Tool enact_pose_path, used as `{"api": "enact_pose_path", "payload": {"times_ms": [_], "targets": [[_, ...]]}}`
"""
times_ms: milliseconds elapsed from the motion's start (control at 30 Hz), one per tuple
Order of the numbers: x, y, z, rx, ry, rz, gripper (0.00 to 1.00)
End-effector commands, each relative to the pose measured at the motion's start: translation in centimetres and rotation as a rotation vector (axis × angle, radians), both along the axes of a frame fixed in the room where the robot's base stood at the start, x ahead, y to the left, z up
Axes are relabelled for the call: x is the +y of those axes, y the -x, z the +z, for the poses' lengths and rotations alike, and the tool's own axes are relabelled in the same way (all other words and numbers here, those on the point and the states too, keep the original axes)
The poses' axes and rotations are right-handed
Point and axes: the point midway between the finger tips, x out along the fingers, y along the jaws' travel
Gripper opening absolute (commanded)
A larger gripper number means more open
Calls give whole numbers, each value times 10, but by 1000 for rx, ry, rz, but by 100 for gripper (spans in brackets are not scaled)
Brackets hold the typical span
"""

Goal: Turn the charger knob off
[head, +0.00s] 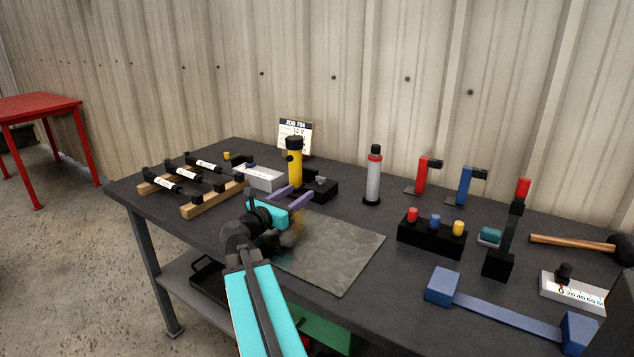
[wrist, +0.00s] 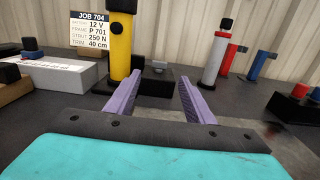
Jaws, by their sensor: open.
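In the wrist view the grey block (wrist: 158,65) sits between and beyond my fingertips. I cannot tell its setting. My gripper (head: 301,192) is open and empty, its purple fingers pointing at the black box. The wrist view shows both fingers (wrist: 161,77) apart, with the yellow cylinder (wrist: 120,45) just left of the left finger. Whether a finger touches anything is unclear.
A white box (head: 262,177) is left of the cylinder, with a JOB 704 card (head: 295,134) behind. A grey mat (head: 335,255) lies in front. A grey cylinder (head: 374,178), a button block (head: 431,237) and a blue bar (head: 508,314) stand right. Wooden rails (head: 213,199) lie left.

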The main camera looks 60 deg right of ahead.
Motion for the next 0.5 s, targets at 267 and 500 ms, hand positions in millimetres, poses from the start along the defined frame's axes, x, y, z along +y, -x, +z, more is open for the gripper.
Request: {"api": "enact_pose_path", "payload": {"times_ms": [267,500], "targets": [[-41,-1,0,0,0,-3,48],[-73,0,0,0,0,-2,48]]}}
